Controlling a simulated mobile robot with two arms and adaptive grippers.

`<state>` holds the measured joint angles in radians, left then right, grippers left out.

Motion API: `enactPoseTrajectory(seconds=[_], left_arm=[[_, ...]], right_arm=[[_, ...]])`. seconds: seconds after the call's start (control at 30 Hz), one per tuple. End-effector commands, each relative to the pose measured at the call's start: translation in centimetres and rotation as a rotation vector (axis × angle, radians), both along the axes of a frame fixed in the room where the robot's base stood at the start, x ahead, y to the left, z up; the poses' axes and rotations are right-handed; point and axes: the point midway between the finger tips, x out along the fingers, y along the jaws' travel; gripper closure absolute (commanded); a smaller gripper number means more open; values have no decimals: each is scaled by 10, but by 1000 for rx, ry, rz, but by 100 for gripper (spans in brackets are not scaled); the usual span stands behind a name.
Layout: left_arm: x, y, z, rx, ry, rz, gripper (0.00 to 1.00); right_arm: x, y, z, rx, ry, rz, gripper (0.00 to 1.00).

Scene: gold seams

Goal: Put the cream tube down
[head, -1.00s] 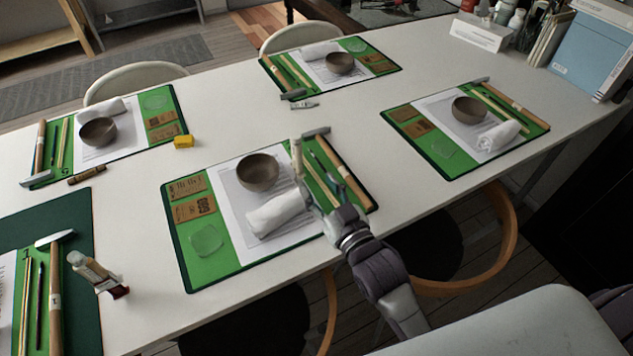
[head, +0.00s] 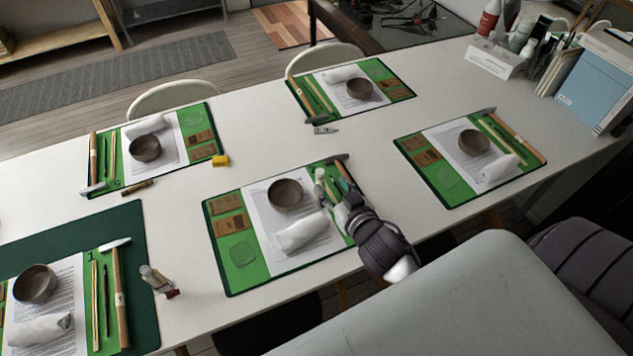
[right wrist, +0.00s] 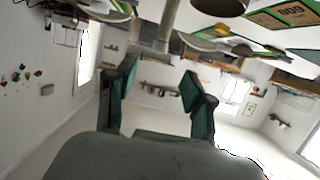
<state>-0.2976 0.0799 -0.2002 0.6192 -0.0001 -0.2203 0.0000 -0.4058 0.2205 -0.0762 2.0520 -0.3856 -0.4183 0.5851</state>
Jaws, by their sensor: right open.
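The cream tube (head: 320,178) stands roughly upright by the tools on the right side of the near middle green mat (head: 233,274). In the right wrist view the cream tube (right wrist: 168,22) appears just beyond the fingertips, and that picture looks upside down. My right gripper (head: 341,198) is beside the tube, low over the mat's right edge. In the right wrist view the two green-grey fingers of my right gripper (right wrist: 158,75) are spread with nothing between them. The tube's lower end is partly hidden by the gripper in the head view. My left gripper is out of view.
On the same mat are a brown bowl (head: 286,194), a rolled white towel (head: 301,231), a hammer and thin tools close to the gripper.

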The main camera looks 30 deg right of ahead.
Motion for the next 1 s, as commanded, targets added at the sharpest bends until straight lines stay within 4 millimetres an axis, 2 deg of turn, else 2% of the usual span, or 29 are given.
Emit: enactPoseTrajectory(seconds=[0.1,0.37,0.7,1.0], left_arm=[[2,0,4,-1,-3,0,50],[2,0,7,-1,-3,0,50],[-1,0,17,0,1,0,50],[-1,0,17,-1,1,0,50]], right_arm=[[20,-1,-5,0,-1,1,47],[38,-3,-12,-1,-1,1,47],[77,-7,-30,1,-1,2,47],[80,-7,-32,2,0,2,49]])
